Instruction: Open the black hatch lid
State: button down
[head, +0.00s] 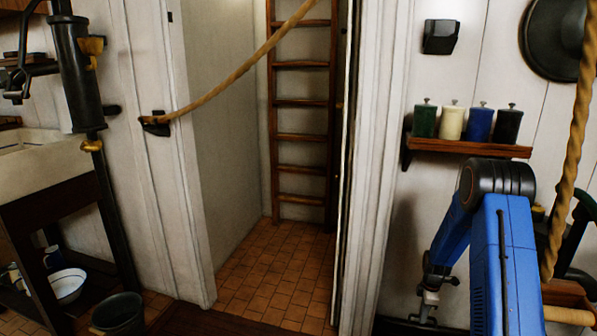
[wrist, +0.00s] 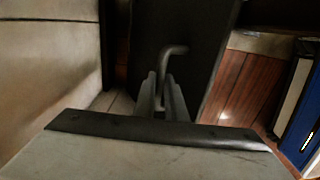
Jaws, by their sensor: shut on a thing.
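The black hatch lid (wrist: 205,35) is a dark, flat panel in the upper middle of the wrist view. A bent grey metal handle (wrist: 174,49) stands out in front of it. My gripper (wrist: 163,92) is shut on the handle, its two fingers close together around the handle's lower part. In the head view my gripper (head: 428,298) is low at the right, beside the white wall, small and partly hidden by my blue arm. A dark edge shows below it at the bottom of that view; I cannot tell if it is the lid. How far the lid is open cannot be told.
A shelf (head: 470,148) with several coloured canisters is on the wall above my arm. A thick rope (head: 572,150) hangs at the right. A doorway with a ladder (head: 302,132) is in the middle; its tiled floor (head: 280,270) is clear. A bucket (head: 118,315) stands at lower left.

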jog(key=shift+w+r, duration=0.1)
jog(key=shift+w+d+r, duration=0.2)
jog(key=shift+w+d, duration=0.05)
jog(key=shift+w, duration=0.6)
jog(key=shift+w+d+r, duration=0.2)
jog(key=shift+w+r, duration=0.05)
jog(key=shift+w, duration=0.55)
jog(key=shift+w+d+r, duration=0.2)
jog(key=shift+w+d, duration=0.05)
jog(key=shift+w, duration=0.6)
jog(key=shift+w+d, duration=0.25)
jog(key=shift+w, duration=0.65)
jog(key=shift+w+d, duration=0.3)
jog(key=shift+w, duration=0.55)
jog(key=shift+w+d, duration=0.25)
jog(key=shift+w, duration=0.65)
